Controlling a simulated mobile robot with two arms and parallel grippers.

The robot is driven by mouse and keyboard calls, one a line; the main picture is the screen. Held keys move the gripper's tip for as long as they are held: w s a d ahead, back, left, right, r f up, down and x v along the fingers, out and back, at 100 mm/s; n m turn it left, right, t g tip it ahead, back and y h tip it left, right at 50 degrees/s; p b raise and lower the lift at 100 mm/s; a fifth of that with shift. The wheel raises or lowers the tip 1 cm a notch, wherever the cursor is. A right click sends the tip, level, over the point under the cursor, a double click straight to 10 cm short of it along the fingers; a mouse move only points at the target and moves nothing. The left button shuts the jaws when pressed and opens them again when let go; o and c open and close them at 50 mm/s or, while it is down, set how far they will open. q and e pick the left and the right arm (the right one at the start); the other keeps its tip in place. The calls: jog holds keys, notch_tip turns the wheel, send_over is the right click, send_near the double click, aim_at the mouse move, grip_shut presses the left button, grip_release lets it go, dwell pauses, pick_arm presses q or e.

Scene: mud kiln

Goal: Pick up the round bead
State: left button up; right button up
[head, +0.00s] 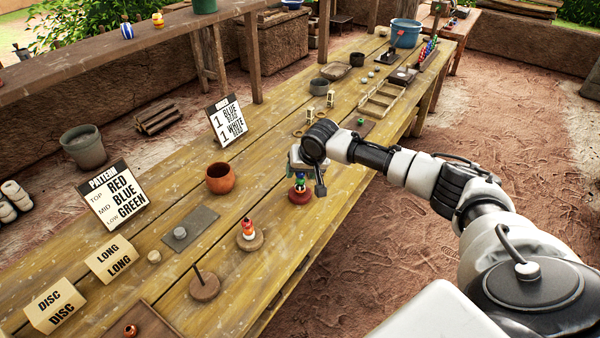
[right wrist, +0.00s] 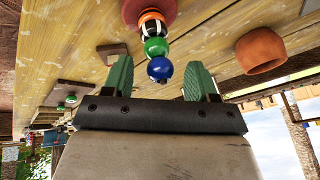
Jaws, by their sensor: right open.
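My right gripper (head: 300,168) is over a red round stand (head: 300,196) at the table's front edge. In the right wrist view its green fingers (right wrist: 158,68) are apart. A stack of beads shows there: a striped orange bead (right wrist: 153,22), a round green bead (right wrist: 155,47) and a round blue bead (right wrist: 160,69), the blue one in the gap between the fingers. I cannot tell whether the fingers touch it. In the head view the gripper partly hides these beads. An orange bead (head: 131,330) lies on a board at the lower left. My left gripper is out of view.
An orange-and-white bead stack (head: 248,228) and an empty peg stand (head: 205,286) are nearby on the table. A terracotta pot (head: 220,179), grey mat (head: 192,232) and pattern sign (head: 114,196) stand farther left. A divided wooden tray (head: 381,101) lies beyond my right arm.

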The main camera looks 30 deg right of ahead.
jog(key=shift+s, duration=0.1)
jog(key=c, duration=1)
jog(key=shift+r, duration=0.45)
jog(key=r, duration=0.3)
jog(key=shift+s+d+r+b, duration=0.15)
jog(key=shift+d+r+b, duration=0.15)
jog(key=shift+d+b, duration=0.1)
jog(key=s+d+r+b, duration=0.1)
jog(key=s+d+r, duration=0.5)
jog(key=d, duration=0.2)
jog(key=shift+s+d+r, duration=0.25)
jog(key=shift+s+r, duration=0.05)
jog(key=shift+s, duration=0.05)
